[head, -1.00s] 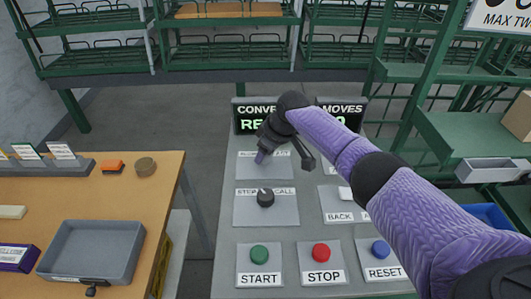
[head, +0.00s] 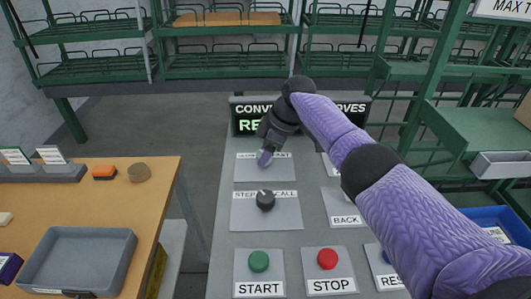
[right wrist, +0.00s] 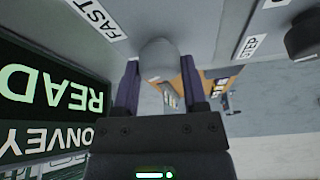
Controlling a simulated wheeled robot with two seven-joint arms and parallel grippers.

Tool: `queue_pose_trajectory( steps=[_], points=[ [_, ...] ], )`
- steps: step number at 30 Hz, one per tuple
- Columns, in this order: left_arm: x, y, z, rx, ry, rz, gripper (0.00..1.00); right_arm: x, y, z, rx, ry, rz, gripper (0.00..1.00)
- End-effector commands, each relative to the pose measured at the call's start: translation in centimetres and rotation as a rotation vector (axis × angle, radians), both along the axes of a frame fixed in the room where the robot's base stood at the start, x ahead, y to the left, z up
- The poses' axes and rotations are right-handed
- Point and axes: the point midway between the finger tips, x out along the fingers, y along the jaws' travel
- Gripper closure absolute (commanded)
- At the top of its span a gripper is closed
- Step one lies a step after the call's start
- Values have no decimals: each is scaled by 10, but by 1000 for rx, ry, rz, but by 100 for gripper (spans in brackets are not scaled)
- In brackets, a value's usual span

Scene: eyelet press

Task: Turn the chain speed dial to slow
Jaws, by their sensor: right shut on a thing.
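The chain speed dial (right wrist: 158,58) is a grey rounded knob between my right gripper's fingers in the right wrist view. A FAST label (right wrist: 97,18) lies beside it. In the head view its plate (head: 250,172) is on the upper left of the grey console, and my gripper and wrist hide the knob and part of the label. My right gripper (head: 264,158) reaches down onto that plate; it also shows in the right wrist view (right wrist: 160,84), shut on the knob. Which way the dial points cannot be told. My left gripper is not in view.
Below the dial is a black STEP/CALL knob (head: 265,201). Green START (head: 259,261) and red STOP (head: 327,259) buttons sit at the console's front. A lit display (head: 245,122) stands behind the dial. A wooden table with a grey tray (head: 128,240) is at left.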

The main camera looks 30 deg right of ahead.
Motion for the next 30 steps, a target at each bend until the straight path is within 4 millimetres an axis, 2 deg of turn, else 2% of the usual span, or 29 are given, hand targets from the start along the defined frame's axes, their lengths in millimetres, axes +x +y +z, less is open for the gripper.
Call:
queue_pose_trajectory(
  steps=[10,11,15,24,26,30],
  points=[
    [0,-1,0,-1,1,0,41,0,0,0,-1,0,3,100],
    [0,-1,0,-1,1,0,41,0,0,0,-1,0,3,39],
    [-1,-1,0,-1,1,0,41,0,0,0,-1,1,2,10],
    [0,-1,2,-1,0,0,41,-1,-1,4,0,-1,2,10],
    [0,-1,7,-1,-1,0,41,-2,-4,13,-1,-1,1,10],
    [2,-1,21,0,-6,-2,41,-10,-15,49,-1,-4,2,10]
  ],
)
